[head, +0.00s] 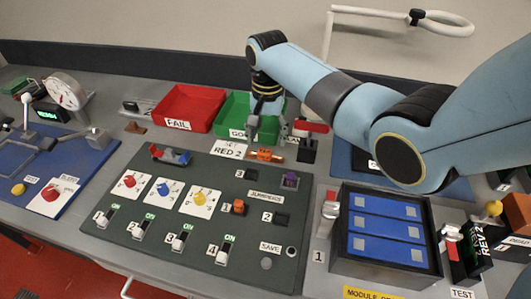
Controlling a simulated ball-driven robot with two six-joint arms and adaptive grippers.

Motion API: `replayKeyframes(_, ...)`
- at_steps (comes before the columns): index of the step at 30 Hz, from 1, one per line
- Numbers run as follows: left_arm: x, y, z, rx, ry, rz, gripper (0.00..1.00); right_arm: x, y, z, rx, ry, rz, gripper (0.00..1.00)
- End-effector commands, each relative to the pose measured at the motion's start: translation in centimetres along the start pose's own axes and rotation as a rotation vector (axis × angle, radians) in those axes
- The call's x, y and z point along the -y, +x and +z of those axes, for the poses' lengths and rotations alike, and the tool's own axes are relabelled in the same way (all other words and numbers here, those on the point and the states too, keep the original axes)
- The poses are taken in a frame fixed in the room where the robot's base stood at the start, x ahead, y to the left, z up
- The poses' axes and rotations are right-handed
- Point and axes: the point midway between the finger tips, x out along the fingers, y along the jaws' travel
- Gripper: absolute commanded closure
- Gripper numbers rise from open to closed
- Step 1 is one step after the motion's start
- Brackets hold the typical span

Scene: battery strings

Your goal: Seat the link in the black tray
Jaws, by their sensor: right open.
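The black tray (434,262) stands at the right front and holds three blue modules (385,228) with pale square pads. I cannot tell for sure which piece is the link. A small orange piece (265,155) lies behind the green panel, beside the SET RED 2 card (229,149). A piece with a red top (310,127) stands on a black stand to its right. My right gripper (254,122) is open, pointing down in front of the green bin and above and behind the orange piece. Its fingers look empty. My left gripper is out of view.
A red FAIL bin (189,105) and a green bin (230,112) stand at the back. The green panel (150,235) carries switches, knobs and jumpers. A red-handled lever (329,208) stands left of the tray. My right arm hides part of the back right.

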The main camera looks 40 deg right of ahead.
Motion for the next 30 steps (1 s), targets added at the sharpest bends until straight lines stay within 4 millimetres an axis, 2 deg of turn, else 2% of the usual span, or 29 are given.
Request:
replayKeyframes(6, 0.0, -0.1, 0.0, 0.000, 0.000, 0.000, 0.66, 0.2, 3.2, 0.3, 0.002, 0.001, 0.001, 0.38)
replayKeyframes(15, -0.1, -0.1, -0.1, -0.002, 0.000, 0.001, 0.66, 0.2, 3.6, 0.3, 0.000, 0.000, -0.001, 0.40)
replayKeyframes(27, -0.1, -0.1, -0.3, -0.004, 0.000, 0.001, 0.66, 0.2, 3.6, 0.3, 0.000, 0.000, 0.000, 0.92)
replayKeyframes(29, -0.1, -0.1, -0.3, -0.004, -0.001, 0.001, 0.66, 0.2, 3.6, 0.3, 0.000, 0.000, 0.000, 1.00)
replayKeyframes(30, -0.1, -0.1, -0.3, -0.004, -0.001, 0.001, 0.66, 0.2, 3.6, 0.3, 0.000, 0.000, 0.000, 1.00)
